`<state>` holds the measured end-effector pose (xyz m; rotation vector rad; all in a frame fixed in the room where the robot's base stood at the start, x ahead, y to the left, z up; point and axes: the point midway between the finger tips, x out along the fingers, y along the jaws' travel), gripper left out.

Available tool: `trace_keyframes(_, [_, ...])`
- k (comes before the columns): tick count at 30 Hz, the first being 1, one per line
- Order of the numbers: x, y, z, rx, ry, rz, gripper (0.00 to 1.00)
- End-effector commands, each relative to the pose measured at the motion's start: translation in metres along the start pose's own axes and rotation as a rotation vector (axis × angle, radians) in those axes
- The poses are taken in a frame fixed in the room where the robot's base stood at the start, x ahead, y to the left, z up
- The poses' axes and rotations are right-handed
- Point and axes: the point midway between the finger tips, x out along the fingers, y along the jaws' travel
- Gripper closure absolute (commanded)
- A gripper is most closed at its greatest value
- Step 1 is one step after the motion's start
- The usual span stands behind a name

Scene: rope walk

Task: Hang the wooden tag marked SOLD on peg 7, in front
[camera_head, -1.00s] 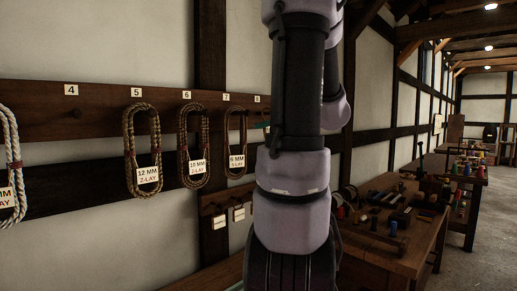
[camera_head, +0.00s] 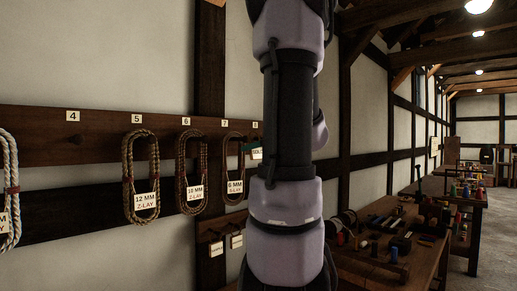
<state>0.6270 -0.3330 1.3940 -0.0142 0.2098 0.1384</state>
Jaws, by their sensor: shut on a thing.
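Peg 7 is under the number plate 7 (camera_head: 224,124) on the wall board, and a tan rope coil (camera_head: 233,165) with a 6 mm label hangs there. My gripper is hidden behind my arm.
Rope coils hang at peg 5 (camera_head: 140,178) and peg 6 (camera_head: 191,172), and a white one at far left (camera_head: 8,190). Small tags (camera_head: 237,241) hang on a lower rail. A cluttered workbench (camera_head: 385,235) stands at the right.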

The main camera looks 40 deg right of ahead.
Motion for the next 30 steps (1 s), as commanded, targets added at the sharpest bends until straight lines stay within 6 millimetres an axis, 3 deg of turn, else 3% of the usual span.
trace_keyframes(30, [0.058, 0.001, 0.004, 0.0, -0.001, 0.001, 0.85])
